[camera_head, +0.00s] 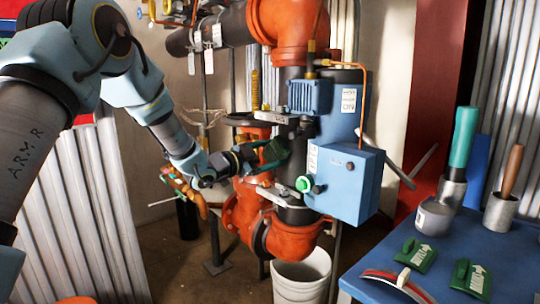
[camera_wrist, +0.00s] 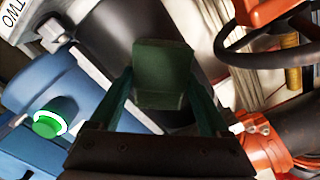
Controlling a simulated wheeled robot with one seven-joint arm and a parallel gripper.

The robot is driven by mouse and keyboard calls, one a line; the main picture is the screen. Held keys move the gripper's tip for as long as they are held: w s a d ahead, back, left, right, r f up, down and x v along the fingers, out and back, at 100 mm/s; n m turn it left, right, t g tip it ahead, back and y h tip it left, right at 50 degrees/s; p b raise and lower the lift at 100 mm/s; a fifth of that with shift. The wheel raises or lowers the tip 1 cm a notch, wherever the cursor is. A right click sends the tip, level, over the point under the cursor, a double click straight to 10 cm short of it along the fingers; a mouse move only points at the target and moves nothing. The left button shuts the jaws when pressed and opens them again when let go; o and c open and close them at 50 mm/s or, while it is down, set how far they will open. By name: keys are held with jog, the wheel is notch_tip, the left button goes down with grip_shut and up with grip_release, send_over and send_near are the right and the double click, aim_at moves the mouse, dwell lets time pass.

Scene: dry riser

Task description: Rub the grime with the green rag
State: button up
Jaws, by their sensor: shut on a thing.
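My gripper (camera_head: 262,154) is shut on the green rag (camera_head: 274,150), which looks like a dark green block at the fingertips. In the wrist view my gripper (camera_wrist: 162,92) shows its two fingers on either side of the rag (camera_wrist: 163,62). The rag is in front of the dark vertical pipe (camera_wrist: 130,32); I cannot tell whether it touches it. In the head view the dark pipe (camera_head: 292,135) stands just behind and right of the rag. No grime can be made out; it may be hidden behind the rag or gripper.
A blue box (camera_head: 345,180) with a green button (camera_head: 304,184) is close right of my gripper. A dark handwheel (camera_wrist: 262,38) and orange pipework (camera_head: 285,238) are near. A white bucket (camera_head: 301,278) stands below. A blue table (camera_head: 455,245) at right holds tools and green blocks.

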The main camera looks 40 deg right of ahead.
aim_at(281, 155)
jog(key=shift+s+a+b, duration=0.2)
jog(key=shift+s+b, duration=0.7)
jog(key=shift+s, duration=1)
jog(key=shift+d, duration=0.15)
jog(key=shift+w+r, duration=0.1)
jog(key=shift+w, duration=0.75)
jog(key=shift+w+d, duration=0.1)
jog(key=shift+w, duration=0.3)
jog(key=shift+c, duration=0.6)
jog(key=shift+w+d, duration=0.1)
jog(key=shift+w, duration=0.65)
jog(key=shift+s, duration=0.1)
jog(key=shift+s+a+b, duration=0.2)
jog(key=shift+s+b, duration=0.8)
jog(key=shift+s, duration=0.9)
